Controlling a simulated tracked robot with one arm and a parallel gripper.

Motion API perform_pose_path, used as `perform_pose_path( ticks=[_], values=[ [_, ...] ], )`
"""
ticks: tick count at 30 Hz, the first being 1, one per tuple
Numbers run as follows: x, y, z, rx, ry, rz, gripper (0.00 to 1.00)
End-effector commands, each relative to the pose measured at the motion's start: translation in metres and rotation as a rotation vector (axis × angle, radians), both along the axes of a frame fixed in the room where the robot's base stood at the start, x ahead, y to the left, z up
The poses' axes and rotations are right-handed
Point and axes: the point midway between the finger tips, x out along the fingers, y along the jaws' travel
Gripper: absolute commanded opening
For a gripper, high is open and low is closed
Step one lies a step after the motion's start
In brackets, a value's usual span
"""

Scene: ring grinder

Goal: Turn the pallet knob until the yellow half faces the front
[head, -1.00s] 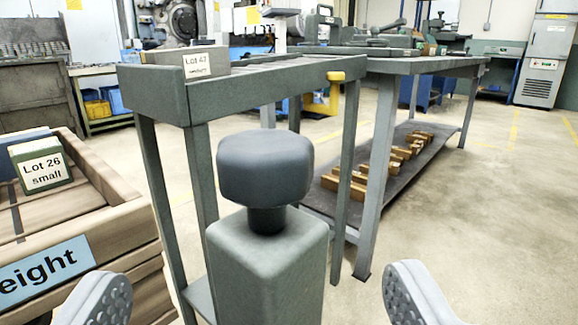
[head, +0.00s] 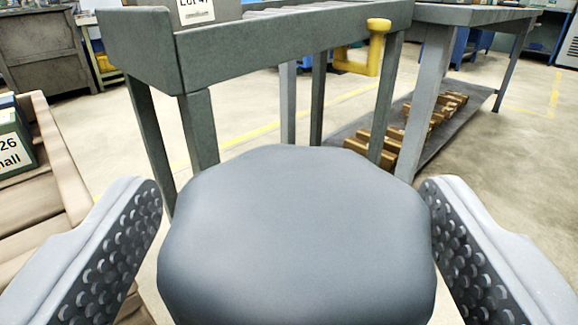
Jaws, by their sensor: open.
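The pallet knob (head: 295,245) is a large, rounded dark grey block that fills the lower middle of the head view. The side I see is plain grey; no yellow shows on it. My gripper (head: 292,195) is open, with one studded finger on the left of the knob and one on the right. The post under the knob is hidden by the knob.
A grey-green roller stand (head: 270,50) is just behind the knob, with a yellow handle (head: 376,50) at its right end. A wooden crate (head: 60,165) with a labelled green block (head: 12,145) is close on the left. A workbench (head: 470,15) stands right, with wooden blocks on its lower shelf.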

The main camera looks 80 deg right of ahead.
Motion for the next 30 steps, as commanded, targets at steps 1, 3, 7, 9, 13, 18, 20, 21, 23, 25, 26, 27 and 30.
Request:
perform_pose_path(
  ticks=[1,3,7,9,13,18,20,21,23,25,26,27,30],
  values=[
    [0.000,-0.003,0.000,-0.001,0.000,-0.001,0.77],
    [0.000,-0.005,0.000,-0.001,0.001,-0.001,0.77],
    [0.001,-0.006,0.000,-0.001,0.001,-0.001,0.77],
    [0.001,-0.006,0.000,0.000,0.001,0.000,0.77],
    [0.001,-0.006,0.000,0.000,0.001,0.000,0.72],
    [0.001,-0.005,0.000,0.000,0.000,0.001,0.33],
    [0.002,-0.005,0.000,0.000,0.000,0.002,0.33],
    [0.002,0.009,0.000,0.000,0.000,0.006,0.33],
    [0.003,0.003,0.000,0.000,0.001,0.008,0.33],
    [0.003,0.001,0.001,-0.001,0.000,0.011,0.33],
    [0.003,0.000,0.001,-0.001,0.000,0.013,0.33],
    [0.003,0.000,0.002,-0.001,-0.001,0.016,0.33],
    [0.003,-0.002,0.003,-0.002,0.001,0.028,0.33]
  ],
)
